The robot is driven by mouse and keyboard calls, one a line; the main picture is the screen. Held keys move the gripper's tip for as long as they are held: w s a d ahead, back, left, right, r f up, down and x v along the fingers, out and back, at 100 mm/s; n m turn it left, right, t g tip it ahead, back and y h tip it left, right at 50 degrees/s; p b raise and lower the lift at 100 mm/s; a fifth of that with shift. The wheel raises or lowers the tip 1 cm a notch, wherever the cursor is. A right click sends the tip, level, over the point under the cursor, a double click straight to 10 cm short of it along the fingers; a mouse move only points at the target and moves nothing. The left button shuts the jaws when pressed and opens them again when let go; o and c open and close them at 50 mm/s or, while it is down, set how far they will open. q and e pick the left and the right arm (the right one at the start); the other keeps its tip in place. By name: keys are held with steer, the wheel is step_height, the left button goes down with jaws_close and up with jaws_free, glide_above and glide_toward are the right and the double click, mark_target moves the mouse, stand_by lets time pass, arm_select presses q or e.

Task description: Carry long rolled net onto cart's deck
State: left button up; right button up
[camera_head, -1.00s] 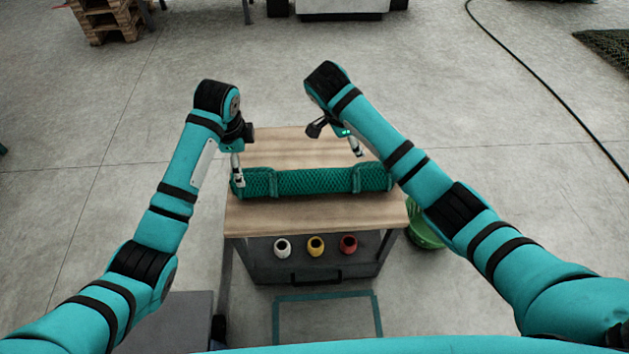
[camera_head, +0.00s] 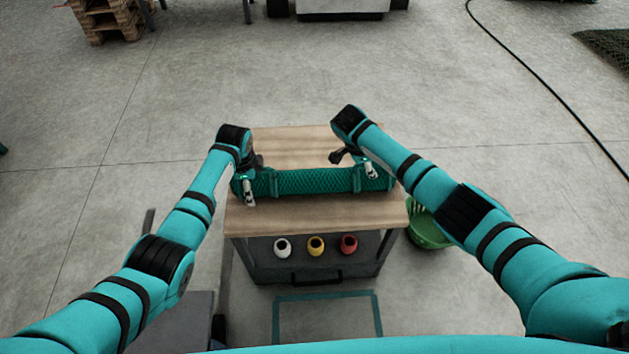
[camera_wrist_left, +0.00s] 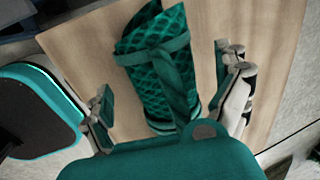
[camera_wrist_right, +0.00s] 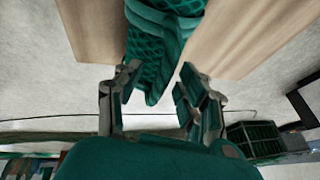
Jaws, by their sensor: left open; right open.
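The long rolled green net (camera_head: 312,182) lies across the wooden top of a workbench (camera_head: 300,212), with a strap near each end. My left gripper (camera_head: 248,190) is at the net's left end. In the left wrist view the net (camera_wrist_left: 160,85) lies between its open, spread fingers (camera_wrist_left: 172,90). My right gripper (camera_head: 370,170) is at the right end. In the right wrist view its open fingers (camera_wrist_right: 155,95) stand on either side of the net's end (camera_wrist_right: 150,60). Neither gripper is closed on the net. I do not make out the cart for certain.
White, yellow and red spools (camera_head: 316,246) sit on the bench's lower shelf. A green basket (camera_head: 428,232) stands on the floor right of the bench. Wooden pallets (camera_head: 105,18) are at the back left. A black cable (camera_head: 540,85) crosses the floor at right.

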arm_select(q)
steer(key=c, duration=0.9)
arm_select(e)
jaws_close()
arm_select(q)
steer(key=c, duration=0.9)
steer(key=shift+w+r, duration=0.1)
steer(key=shift+c, duration=0.2)
